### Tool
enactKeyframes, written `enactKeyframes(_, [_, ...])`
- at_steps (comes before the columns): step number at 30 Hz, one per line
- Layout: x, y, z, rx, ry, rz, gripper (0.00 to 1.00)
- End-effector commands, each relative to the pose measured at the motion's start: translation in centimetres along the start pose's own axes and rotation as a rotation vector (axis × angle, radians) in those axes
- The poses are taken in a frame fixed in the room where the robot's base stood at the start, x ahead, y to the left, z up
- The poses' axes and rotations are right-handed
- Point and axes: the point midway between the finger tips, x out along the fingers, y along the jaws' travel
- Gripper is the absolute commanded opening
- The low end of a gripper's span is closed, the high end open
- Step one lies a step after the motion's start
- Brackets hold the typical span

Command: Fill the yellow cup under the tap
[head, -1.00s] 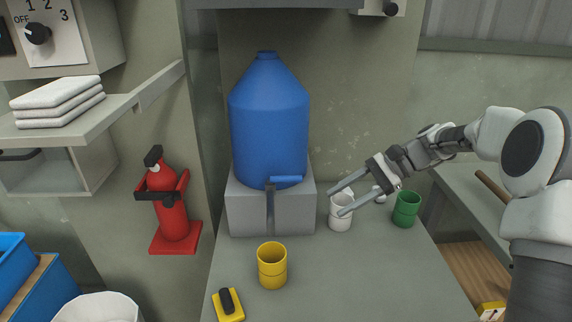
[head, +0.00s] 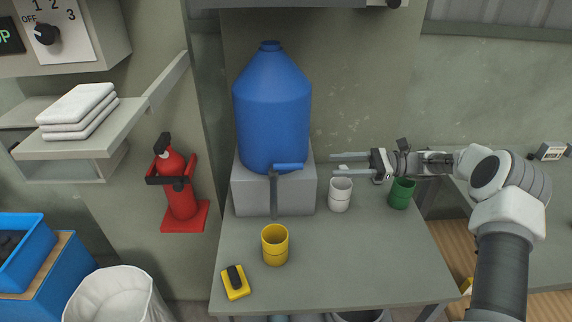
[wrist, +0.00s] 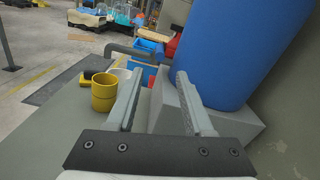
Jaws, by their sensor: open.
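The yellow cup (head: 275,245) stands upright on the grey counter (head: 350,262), in front of the blue water jug (head: 272,110). The jug rests on a grey block (head: 250,193), and its tap (head: 286,167) has a blue lever and a grey spout hanging down. The cup sits below and in front of the spout, and I cannot tell whether it is directly under it. My gripper (head: 332,163) is open and empty, to the right of the tap, pointing left. In the wrist view the yellow cup (wrist: 104,92) shows left of the open fingers (wrist: 153,90).
A white cup (head: 340,195) and a green cup (head: 401,194) stand near the gripper. A yellow sponge-like item with a black top (head: 236,282) lies at the counter's front left. A red extinguisher (head: 179,185) hangs left. The counter's front right is clear.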

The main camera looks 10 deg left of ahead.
Motion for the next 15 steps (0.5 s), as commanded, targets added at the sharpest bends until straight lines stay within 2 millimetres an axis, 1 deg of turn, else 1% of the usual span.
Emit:
enactKeyframes(1, [1.2,0.0,0.1,0.001,-0.001,0.004,0.52])
enactKeyframes(3, [2.8,0.1,0.1,0.001,-0.001,0.004,0.52])
enactKeyframes(12, [9.3,0.1,0.1,-0.001,0.001,0.004,0.52])
enactKeyframes(15, [11.2,0.1,0.1,0.0,0.001,0.004,0.52])
